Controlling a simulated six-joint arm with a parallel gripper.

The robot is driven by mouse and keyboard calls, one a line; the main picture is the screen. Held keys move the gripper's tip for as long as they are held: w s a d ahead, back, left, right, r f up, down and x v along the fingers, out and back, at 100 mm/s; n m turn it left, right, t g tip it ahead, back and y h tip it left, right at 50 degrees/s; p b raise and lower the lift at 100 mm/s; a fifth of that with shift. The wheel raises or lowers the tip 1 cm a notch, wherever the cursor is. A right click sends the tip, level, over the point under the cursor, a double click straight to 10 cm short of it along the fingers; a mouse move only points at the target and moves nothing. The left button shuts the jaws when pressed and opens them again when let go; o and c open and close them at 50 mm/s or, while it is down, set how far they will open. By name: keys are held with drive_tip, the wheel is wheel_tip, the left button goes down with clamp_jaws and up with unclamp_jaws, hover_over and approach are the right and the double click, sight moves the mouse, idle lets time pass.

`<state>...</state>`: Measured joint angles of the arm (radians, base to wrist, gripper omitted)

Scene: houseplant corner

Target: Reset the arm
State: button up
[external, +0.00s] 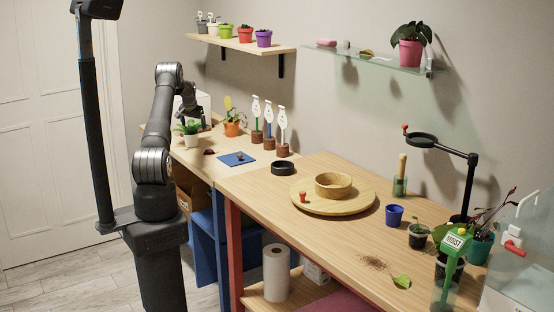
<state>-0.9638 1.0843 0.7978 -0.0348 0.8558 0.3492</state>
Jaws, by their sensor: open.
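My gripper (190,108) is at the end of my raised, folded arm on the left of the external view. It hangs above the far left part of the wooden bench, over or near a small white-potted plant (189,132). Its fingers are small and dark here, and I see nothing held between them. My arm's base stands on a dark pedestal in front of the bench.
An orange-potted plant (233,128) and several tag stands are near the gripper. Shelves with pots hang above. Soil (373,262) and a leaf (401,281) lie at front right.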

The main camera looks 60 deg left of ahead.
drive_tip(key=w+d+r+m, duration=0.1)
drive_tip(key=w+d+r, duration=0.2)
drive_tip(key=w+d, duration=0.6)
drive_tip(key=w+d+r+m+t+h, duration=0.15)
drive_tip(key=w+d, duration=0.25)
drive_tip(key=d, duration=0.9)
drive_tip(key=w+d+r+m, duration=0.25)
drive_tip(key=w+d, duration=0.45)
drive_tip(key=d, duration=0.4)
drive_tip(key=w+d+r+m+h, duration=0.1)
drive_tip(key=w+d+m, duration=0.1)
drive_tip(key=d, duration=1.4)
drive_tip(key=w+d+r+m, duration=0.1)
drive_tip(key=w+d+m, duration=0.1)
drive_tip(key=d, duration=1.4)
drive_tip(key=shift+w+r+h, duration=0.2)
drive_tip(key=shift+w+h, duration=0.15)
drive_tip(key=shift+w, duration=0.55)
drive_tip(key=shift+o, duration=0.9)
